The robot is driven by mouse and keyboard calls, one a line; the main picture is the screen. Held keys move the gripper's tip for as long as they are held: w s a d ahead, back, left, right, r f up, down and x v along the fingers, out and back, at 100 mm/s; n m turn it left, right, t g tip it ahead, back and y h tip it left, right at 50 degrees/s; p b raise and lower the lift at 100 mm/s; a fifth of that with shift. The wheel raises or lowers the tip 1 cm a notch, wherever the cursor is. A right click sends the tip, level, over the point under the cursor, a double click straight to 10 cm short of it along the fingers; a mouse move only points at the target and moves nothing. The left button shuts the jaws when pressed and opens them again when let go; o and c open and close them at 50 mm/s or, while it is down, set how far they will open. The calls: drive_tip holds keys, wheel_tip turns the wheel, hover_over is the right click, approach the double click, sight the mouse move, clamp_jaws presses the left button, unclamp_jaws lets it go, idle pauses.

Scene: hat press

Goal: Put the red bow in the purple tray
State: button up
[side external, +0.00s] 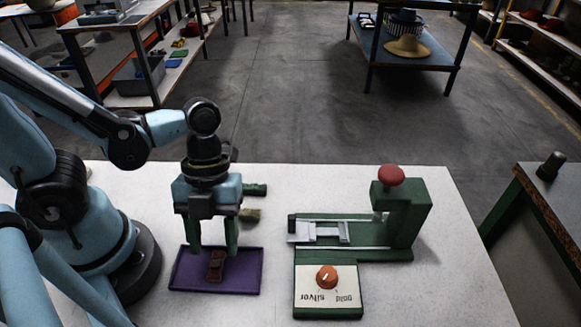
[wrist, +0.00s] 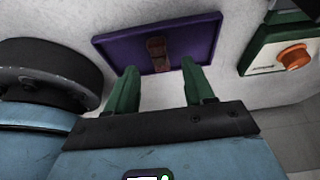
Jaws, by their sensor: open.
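The purple tray (side external: 183,273) lies flat on the white table in front of my arm's base. It also shows in the wrist view (wrist: 120,50). The red bow (side external: 216,265), dark reddish-brown here, appears inside the tray near its middle; in the wrist view the bow (wrist: 157,51) sits within the tray's rim. My gripper (side external: 213,250) points down over the tray, its two green fingers apart. In the wrist view the fingers (wrist: 157,70) are spread with nothing between their tips, and the bow shows beyond them. I cannot tell the exact height of the fingertips above the tray.
A green press (side external: 405,215) with a red knob (side external: 391,175) and an orange dial (side external: 327,277) stands right of the tray. A dark green piece (side external: 255,189) and an olive block (side external: 249,215) lie behind the tray. The table's front right is clear.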

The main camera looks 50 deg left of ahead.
drive_tip(key=shift+v, duration=4.55)
drive_tip(key=w+a+r+n+t+y, duration=0.1)
drive_tip(key=w+a+n+t, duration=0.3)
drive_tip(key=n, duration=0.9)
drive_tip(key=w+a+r+n+t+y, duration=0.1)
drive_tip(key=w+a+n+t, duration=0.3)
drive_tip(key=n, duration=1)
drive_tip(key=w+t+y, duration=0.1)
drive_tip(key=w+t, duration=0.1)
drive_tip(key=w, duration=0.1)
drive_tip(key=shift+w, duration=0.3)
